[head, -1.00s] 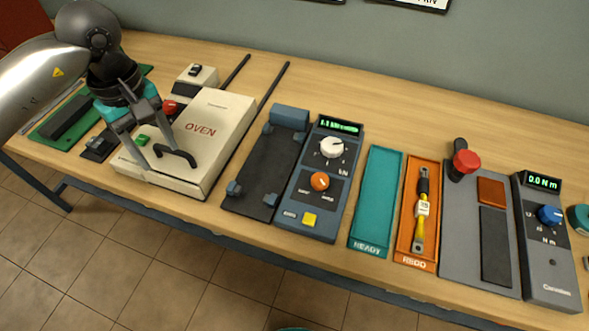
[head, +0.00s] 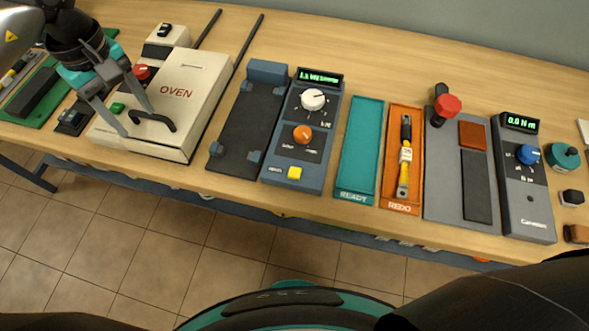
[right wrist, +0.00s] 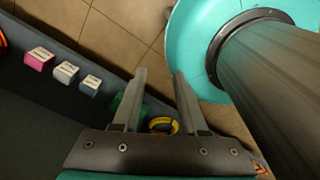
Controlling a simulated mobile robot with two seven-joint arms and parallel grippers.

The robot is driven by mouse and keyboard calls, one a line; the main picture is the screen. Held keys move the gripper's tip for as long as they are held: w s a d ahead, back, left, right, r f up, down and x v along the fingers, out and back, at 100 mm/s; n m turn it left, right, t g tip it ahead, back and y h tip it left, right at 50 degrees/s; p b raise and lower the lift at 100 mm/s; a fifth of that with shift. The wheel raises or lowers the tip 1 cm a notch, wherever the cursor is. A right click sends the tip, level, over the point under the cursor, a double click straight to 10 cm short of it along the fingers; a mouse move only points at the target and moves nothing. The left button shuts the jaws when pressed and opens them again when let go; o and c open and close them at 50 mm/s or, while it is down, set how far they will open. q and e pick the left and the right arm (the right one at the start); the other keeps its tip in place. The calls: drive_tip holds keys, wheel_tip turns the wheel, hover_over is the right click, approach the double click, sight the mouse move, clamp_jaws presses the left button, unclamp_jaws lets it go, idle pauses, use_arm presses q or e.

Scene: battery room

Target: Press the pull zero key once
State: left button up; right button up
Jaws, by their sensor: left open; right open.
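A blue-grey kN panel (head: 275,176) stands on the bench, with a lit green display, a white knob (head: 312,99) and an orange knob (head: 303,134). A yellow key (head: 295,173) sits near its front edge; the small label beside it is too small to read. My left gripper (head: 137,122) is open and empty, at the front of the oven by its black handle, well left of the yellow key. I cannot tell if it touches the handle. My right gripper (right wrist: 159,75) shows only in the right wrist view, open, with nothing between its fingertips, far from any key seen.
The cream oven (head: 190,92) stands left of the panel. A teal READY tray (head: 346,177), an orange REDO tray (head: 400,207) holding a yellow-handled tool (head: 404,172), and an N m meter (head: 530,222) stand right. A grey tray with labelled blocks (right wrist: 65,72) lies near my right gripper.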

clamp_jaws()
idle(1.4)
